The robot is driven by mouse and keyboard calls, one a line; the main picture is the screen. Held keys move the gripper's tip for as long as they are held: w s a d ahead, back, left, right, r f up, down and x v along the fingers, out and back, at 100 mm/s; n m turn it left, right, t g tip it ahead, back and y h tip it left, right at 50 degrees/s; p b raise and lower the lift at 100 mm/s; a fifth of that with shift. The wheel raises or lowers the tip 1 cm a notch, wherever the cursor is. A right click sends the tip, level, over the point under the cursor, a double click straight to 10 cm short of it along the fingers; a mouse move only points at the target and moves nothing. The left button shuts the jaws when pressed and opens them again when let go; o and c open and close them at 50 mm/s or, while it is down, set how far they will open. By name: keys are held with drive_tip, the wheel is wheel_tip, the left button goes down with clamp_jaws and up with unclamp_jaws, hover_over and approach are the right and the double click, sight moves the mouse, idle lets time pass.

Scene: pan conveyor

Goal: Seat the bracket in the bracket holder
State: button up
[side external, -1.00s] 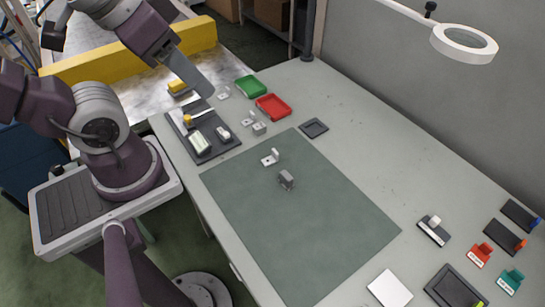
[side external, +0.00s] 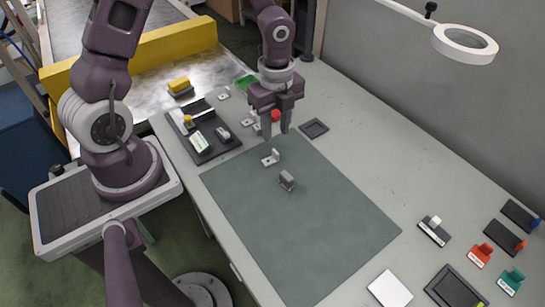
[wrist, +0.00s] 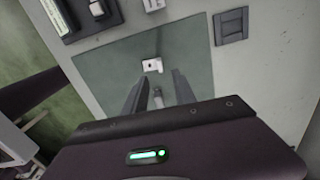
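A small pale L-shaped bracket (side external: 271,158) with a hole in its base stands on the green mat. It also shows in the wrist view (wrist: 152,65), beyond my fingertips. A small grey block (side external: 287,181), possibly the bracket holder, sits on the mat just in front and to the right of it. In the wrist view the block (wrist: 157,98) shows partly between my fingers. My gripper (side external: 277,136) points down above the mat's back edge, close to the bracket. Its fingers (wrist: 158,78) are apart with nothing held between them.
A dark fixture tray (side external: 215,145) stands left of the mat, with small metal parts (side external: 248,122) near it. A dark square tray (side external: 314,128) lies behind right. The front of the mat (side external: 310,240) is clear.

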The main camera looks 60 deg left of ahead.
sight(275, 151)
wheel_tip(275, 151, down, 8)
drive_tip(key=shift+r, duration=0.1)
clamp_jaws()
